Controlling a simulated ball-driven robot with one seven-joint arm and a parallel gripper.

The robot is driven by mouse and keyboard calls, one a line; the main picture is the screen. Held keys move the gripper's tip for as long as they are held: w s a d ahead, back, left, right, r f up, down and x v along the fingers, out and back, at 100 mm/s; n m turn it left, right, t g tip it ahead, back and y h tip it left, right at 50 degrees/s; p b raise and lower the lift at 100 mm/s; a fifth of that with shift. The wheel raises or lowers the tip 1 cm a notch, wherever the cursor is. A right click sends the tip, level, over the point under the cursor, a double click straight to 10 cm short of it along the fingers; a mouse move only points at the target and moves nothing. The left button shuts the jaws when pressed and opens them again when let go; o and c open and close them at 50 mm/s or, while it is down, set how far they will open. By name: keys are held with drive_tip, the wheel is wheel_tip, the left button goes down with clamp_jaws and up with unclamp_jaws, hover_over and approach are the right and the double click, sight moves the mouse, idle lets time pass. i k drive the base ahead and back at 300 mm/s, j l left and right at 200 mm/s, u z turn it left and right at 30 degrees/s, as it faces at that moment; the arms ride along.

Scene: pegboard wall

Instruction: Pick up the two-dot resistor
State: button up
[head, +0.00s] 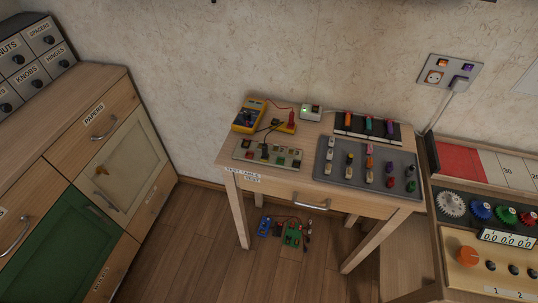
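A grey tray (402,159) on the small wooden table (233,166) holds several small upright parts in rows. They are pale, yellow, orange, red, purple and green. Pale parts (329,155) stand at the tray's left side, and a green part (410,186) is at its front right. Any dots on them are too small to read, so I cannot tell which is the two-dot resistor. My gripper is not in view.
A socket board (245,151), a yellow multimeter (246,118) with leads and a back rack with coloured parts (368,124) share the table. A green circuit board (292,236) lies on the floor below. Cabinets (115,170) stand left; a gear console (490,260) stands right.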

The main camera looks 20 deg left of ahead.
sight(349, 171)
drive_tip(key=j+u, duration=0.15)
drive_tip(key=j, duration=1.4)
